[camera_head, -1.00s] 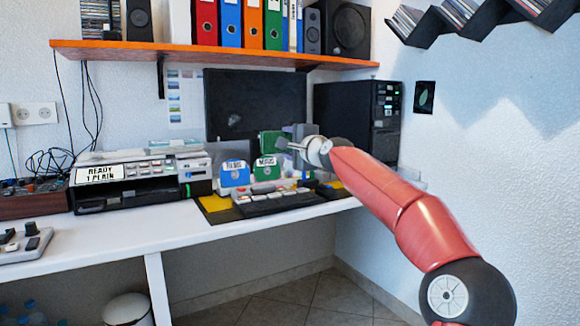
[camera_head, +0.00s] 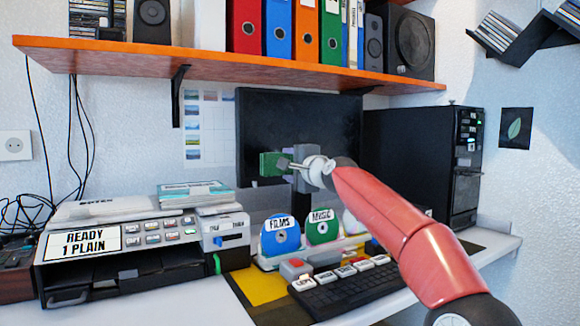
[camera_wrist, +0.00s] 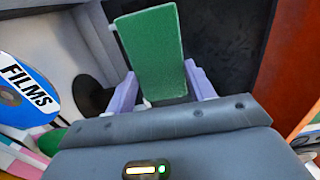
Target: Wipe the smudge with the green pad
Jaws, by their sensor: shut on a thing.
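The green pad (camera_head: 272,164) is held upright in front of the lower left part of the dark monitor screen (camera_head: 300,120). I cannot tell whether it touches the screen. My gripper (camera_head: 290,165) is shut on the pad. In the wrist view the pad (camera_wrist: 150,50) stands out between the two pale purple fingers (camera_wrist: 164,92), with the dark screen behind it. No smudge shows now; the pad and gripper cover the part of the screen where a grey mark was.
Below the pad stand a blue FILMS disc (camera_head: 281,238) and a green MUSIC disc (camera_head: 322,226). A keyboard (camera_head: 350,290) lies in front. A printer (camera_head: 130,250) is at left, a black tower (camera_head: 425,160) at right, and an orange shelf (camera_head: 220,68) above.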

